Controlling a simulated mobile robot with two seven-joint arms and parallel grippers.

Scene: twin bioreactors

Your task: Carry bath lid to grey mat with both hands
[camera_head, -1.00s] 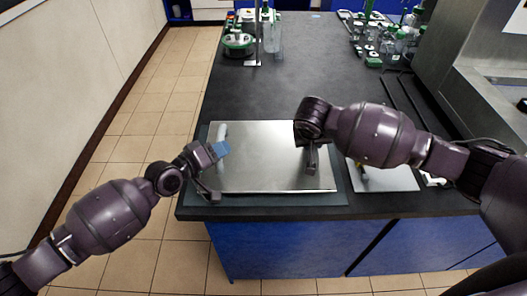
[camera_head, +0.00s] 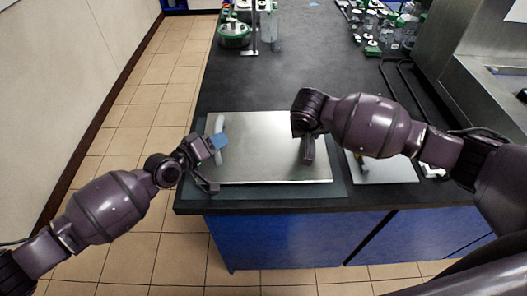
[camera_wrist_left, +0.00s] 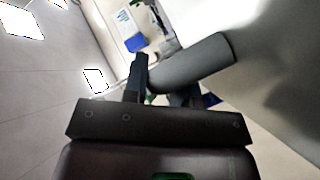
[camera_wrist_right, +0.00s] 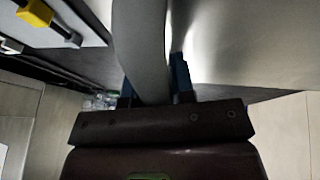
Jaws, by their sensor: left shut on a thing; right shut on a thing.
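The bath lid (camera_head: 262,160) is a flat silver plate with a grey bar handle near its left and right ends. It lies level over the grey mat (camera_head: 270,193), whose edge shows around the front. I cannot tell whether lid and mat touch. My left gripper (camera_head: 212,160) is shut on the left handle (camera_wrist_left: 195,65), with the plate beside it in the left wrist view. My right gripper (camera_head: 307,140) is shut on the right handle (camera_wrist_right: 142,45); the arm partly hides that handle in the head view.
Right of the mat lies a pale plate (camera_head: 388,170) with a yellow-ended tool (camera_wrist_right: 40,22). Green-topped bioreactor gear (camera_head: 235,35) stands at the back left, glassware (camera_head: 375,25) at the back right. The black bench (camera_head: 290,80) is clear behind the lid.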

